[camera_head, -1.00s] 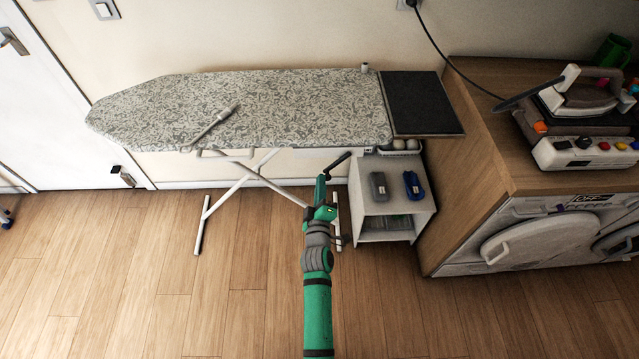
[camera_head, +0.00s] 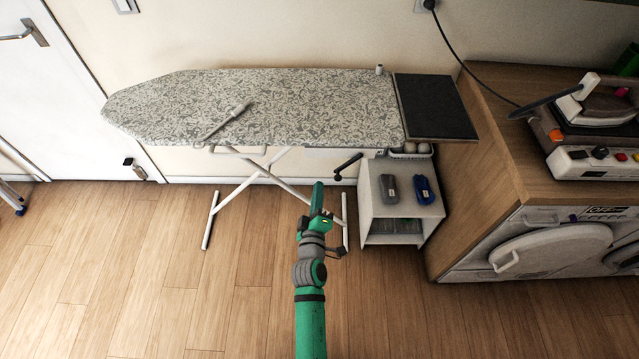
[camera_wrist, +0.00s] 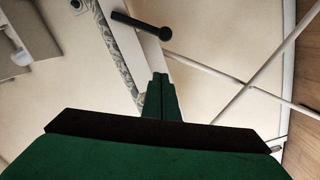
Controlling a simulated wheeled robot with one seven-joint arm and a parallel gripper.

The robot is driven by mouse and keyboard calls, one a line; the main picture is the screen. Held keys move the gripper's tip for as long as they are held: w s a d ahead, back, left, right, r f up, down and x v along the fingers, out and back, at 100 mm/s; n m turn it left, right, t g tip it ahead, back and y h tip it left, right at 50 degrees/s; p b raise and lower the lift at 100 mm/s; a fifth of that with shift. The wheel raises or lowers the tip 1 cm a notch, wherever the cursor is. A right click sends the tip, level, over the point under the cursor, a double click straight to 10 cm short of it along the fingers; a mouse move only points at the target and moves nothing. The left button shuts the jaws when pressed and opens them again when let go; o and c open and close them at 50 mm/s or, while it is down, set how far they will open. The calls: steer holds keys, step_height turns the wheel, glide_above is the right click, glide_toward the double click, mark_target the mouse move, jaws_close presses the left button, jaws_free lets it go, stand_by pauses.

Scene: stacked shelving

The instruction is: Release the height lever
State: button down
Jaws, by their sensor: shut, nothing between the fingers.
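The height lever (camera_head: 347,166) is a short black handle under the right part of the ironing board (camera_head: 250,105). It slants, with its upper end to the right. In the wrist view the black lever (camera_wrist: 141,26) sits beyond my fingers, on the board's pale underside. My gripper (camera_head: 318,188) is green and shut, with nothing between its fingers. It is just left of and below the lever in the head view, apart from it. My closed fingertips (camera_wrist: 160,80) point toward the lever area in the wrist view, with a gap between.
White crossed legs (camera_head: 262,180) stand under the board. A small white cabinet (camera_head: 367,205) with a grey and a blue item on top is right of my gripper. A wooden counter (camera_head: 500,160) with an iron stands further right. The floor in front is clear.

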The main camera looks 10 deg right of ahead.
steer(key=s, duration=0.6)
steer(key=shift+s+a+r, duration=0.15)
steer(key=shift+s+a, duration=0.05)
steer(key=shift+a, duration=0.25)
steer(key=s+a+m+g+y, duration=0.1)
steer(key=s+a+m, duration=0.2)
steer(key=s, duration=1)
steer(key=s+a+m+g+y, duration=0.15)
steer(key=s+m, duration=0.25)
steer(key=s, duration=0.9)
steer(key=s+r+m, duration=0.3)
steer(key=s+r, duration=0.3)
steer(key=s, duration=0.3)
steer(key=shift+d, duration=0.35)
